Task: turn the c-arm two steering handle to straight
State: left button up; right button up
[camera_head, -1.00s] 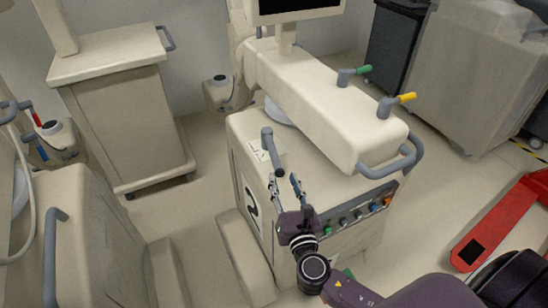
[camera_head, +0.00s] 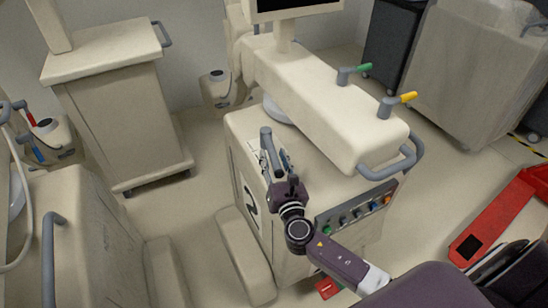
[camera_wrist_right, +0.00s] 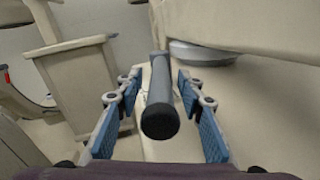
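C-arm two (camera_head: 252,205) is the cream cart marked with a black "2" in the head view. Its grey steering handle (camera_head: 266,138) stands on the left of its top and points toward the front of the cart. In the right wrist view the handle (camera_wrist_right: 160,108) shows its dark round end toward the camera. My right gripper (camera_head: 278,166) is at the near end of the handle. Its blue-padded fingers (camera_wrist_right: 159,80) are open, one on each side of the handle, with gaps visible. My left gripper is not in view.
The cart's boom (camera_head: 320,105) overhangs to the right, with a green lever (camera_head: 358,71) and a yellow lever (camera_head: 398,102). Another cream machine (camera_head: 95,235) stands at left. A red pallet jack (camera_head: 500,222) lies at right. Bare floor shows between the machines.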

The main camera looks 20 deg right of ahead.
jog(key=shift+c, duration=0.5)
grip_shut()
jog(key=d+n+y+b, duration=0.1)
jog(key=d+y+b, duration=0.1)
jog(key=shift+s+f+n+y, duration=0.1)
jog(key=shift+f+n+y, duration=0.15)
jog(key=shift+n+y, duration=0.15)
jog(key=shift+d+y+b, duration=0.25)
jog(key=shift+y+b, duration=0.05)
jog(key=shift+b, duration=0.2)
jog(key=shift+d+r+n+y+b, duration=0.2)
jog(key=shift+d+n+y+b, duration=0.1)
jog(key=shift+n+y, duration=0.2)
jog(key=shift+o, duration=0.5)
grip_release()
